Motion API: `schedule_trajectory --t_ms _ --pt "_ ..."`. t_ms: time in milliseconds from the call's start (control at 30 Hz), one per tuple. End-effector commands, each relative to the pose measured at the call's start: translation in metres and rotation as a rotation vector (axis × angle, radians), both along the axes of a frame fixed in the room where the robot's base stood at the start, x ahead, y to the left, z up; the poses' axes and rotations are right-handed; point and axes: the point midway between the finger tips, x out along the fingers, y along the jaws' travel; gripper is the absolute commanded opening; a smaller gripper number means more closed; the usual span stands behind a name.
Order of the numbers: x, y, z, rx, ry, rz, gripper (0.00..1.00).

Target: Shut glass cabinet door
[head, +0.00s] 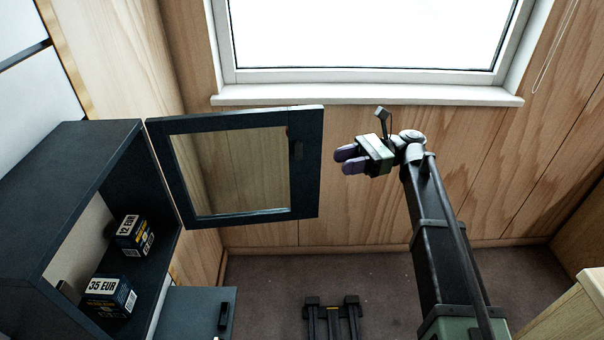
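The glass cabinet door (306,165) has a dark blue frame around a clear pane. It stands swung wide open from the right edge of the dark cabinet (95,150) on the left, and its handle (298,150) is near its free edge. My gripper (340,161) is just right of that free edge, with its purple fingers pointing left toward the door. A gap shows between the fingers, and nothing is visible between them. The fingers appear apart from the door, but depth is hard to judge.
Two boxes with price labels, one of 12 EUR (133,238) and one of 35 EUR (108,296), sit inside the cabinet. A lower blue-grey panel with a handle (224,315) projects below. A window sill (370,95) runs behind. Open floor (270,272) lies below the door.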

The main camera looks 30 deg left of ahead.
Motion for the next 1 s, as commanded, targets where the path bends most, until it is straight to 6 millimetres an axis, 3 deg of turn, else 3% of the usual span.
schedule_trajectory --t_ms 233,600,967,1000 --pt "-0.014 0.01 0.0 -0.006 0.002 -0.002 0.36" --pt "-0.075 0.06 -0.001 -0.006 0.001 -0.004 0.36" --pt "-0.083 0.068 -0.001 -0.006 0.0 -0.006 0.36" --pt "-0.083 0.068 -0.001 -0.006 0.0 -0.006 0.3"
